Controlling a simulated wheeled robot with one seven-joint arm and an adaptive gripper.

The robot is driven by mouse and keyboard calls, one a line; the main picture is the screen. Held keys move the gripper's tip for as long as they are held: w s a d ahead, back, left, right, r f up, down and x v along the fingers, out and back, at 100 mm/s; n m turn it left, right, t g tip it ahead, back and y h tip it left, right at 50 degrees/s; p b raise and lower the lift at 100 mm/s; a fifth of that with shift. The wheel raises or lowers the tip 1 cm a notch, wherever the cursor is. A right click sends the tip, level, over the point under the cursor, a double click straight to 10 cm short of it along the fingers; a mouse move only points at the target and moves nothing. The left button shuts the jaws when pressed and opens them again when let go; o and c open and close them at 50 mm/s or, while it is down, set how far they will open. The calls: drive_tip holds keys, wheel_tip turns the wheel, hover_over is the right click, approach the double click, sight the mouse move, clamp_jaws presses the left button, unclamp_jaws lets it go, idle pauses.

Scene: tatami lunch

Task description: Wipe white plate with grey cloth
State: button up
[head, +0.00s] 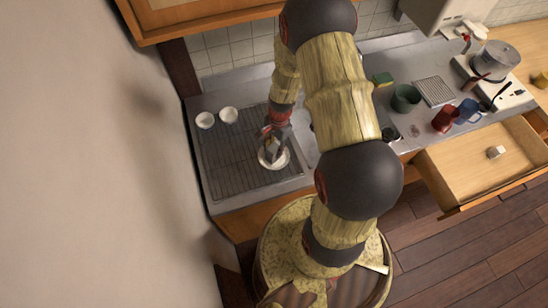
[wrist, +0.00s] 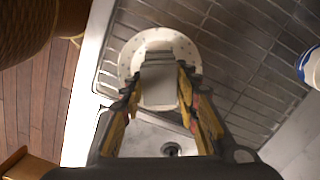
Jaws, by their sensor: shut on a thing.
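A white plate (head: 284,161) lies on the dark ribbed drainboard, below my gripper (head: 271,147) in the head view. In the wrist view the plate (wrist: 188,48) is round with small marks along its rim. My gripper (wrist: 160,82) is shut on the grey cloth (wrist: 158,86), a small folded block between the two fingers. The cloth is over the plate and hides its middle. I cannot tell for sure whether the cloth touches the plate. In the head view the cloth is too small to make out clearly.
Two white cups (head: 205,120) (head: 228,115) stand at the drainboard's (head: 222,158) back left. A wall is close on the left. To the right, the counter holds a green bowl (head: 404,98), a red mug (head: 443,121) and a blue mug (head: 468,110). A drawer (head: 470,178) stands open.

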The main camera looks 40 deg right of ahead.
drive_tip(key=shift+s+a+n, duration=0.1)
drive_tip(key=shift+n, duration=0.8)
drive_tip(key=m+p, duration=0.1)
drive_tip(key=m, duration=0.1)
drive_tip(key=m+p, duration=0.1)
drive_tip(key=m, duration=0.1)
drive_tip(key=shift+s+r+m, duration=0.15)
drive_tip(key=shift+m, duration=0.15)
drive_tip(key=m+p, duration=0.1)
drive_tip(key=m, duration=0.1)
drive_tip(key=m+p, duration=0.1)
drive_tip(key=m, duration=0.1)
drive_tip(key=shift+s+d+r+t, duration=0.1)
drive_tip(key=shift+d+t, duration=0.1)
drive_tip(key=shift+t, duration=0.2)
drive_tip(key=m, duration=0.2)
drive_tip(key=m+p, duration=0.1)
drive_tip(key=m, duration=0.2)
drive_tip(key=shift+d+f, duration=0.15)
drive_tip(key=shift+f, duration=0.05)
